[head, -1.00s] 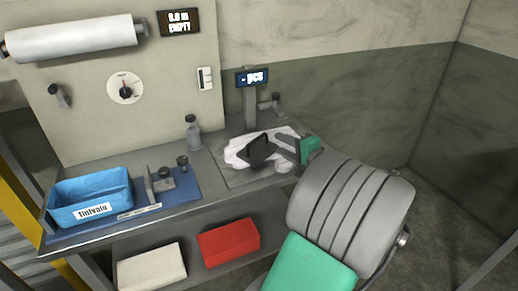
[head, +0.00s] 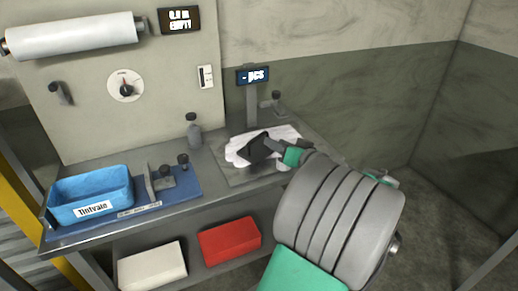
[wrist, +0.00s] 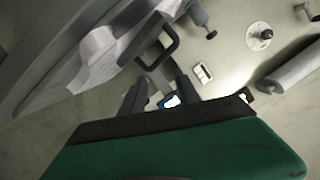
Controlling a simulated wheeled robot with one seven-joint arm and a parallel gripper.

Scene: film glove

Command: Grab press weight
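The press weight appears to be the dark block (head: 257,148) lying on crumpled white film (head: 238,151) on the bench in the head view. In the wrist view its dark loop handle (wrist: 172,48) stands out beside the white film (wrist: 94,52). My gripper (head: 272,146) is just right of the block in the head view, its fingers partly hidden by my arm. In the wrist view my gripper (wrist: 158,86) has its two dark fingers apart, with nothing between them. The handle is ahead of the fingertips, not between them.
A blue bin (head: 92,193) and a small fixture on a blue mat (head: 180,188) stand left on the bench. A grey bottle (head: 193,130) stands behind. The display post (head: 251,105) rises behind the film. White (head: 152,266) and red boxes (head: 229,241) are on the lower shelf.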

